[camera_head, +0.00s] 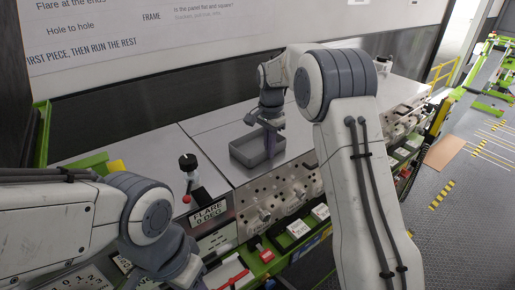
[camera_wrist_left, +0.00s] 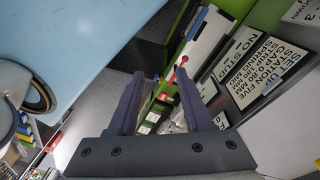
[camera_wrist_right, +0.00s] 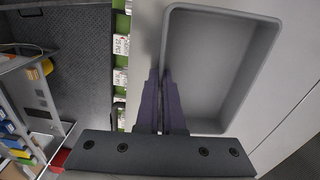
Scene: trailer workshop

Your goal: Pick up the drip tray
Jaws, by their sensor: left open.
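The drip tray (camera_head: 243,158) is a shallow grey rectangular tray on the grey bench top in the head view. It fills the upper middle of the right wrist view (camera_wrist_right: 212,70) and looks empty. My right gripper (camera_head: 270,140) points down at the tray. In the right wrist view its fingers (camera_wrist_right: 163,85) are close together, one on each side of the tray's side wall, and look shut on it. My left gripper (camera_wrist_left: 158,85) is open and empty in the left wrist view. In the head view its fingers are hidden at the bottom edge.
A black-knobbed post with a red part (camera_head: 188,165) stands on the bench left of the tray, behind a FLARE sign (camera_head: 208,212). Perforated metal blocks (camera_head: 270,198) line the bench front. Bare bench top (camera_head: 215,118) lies behind the tray.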

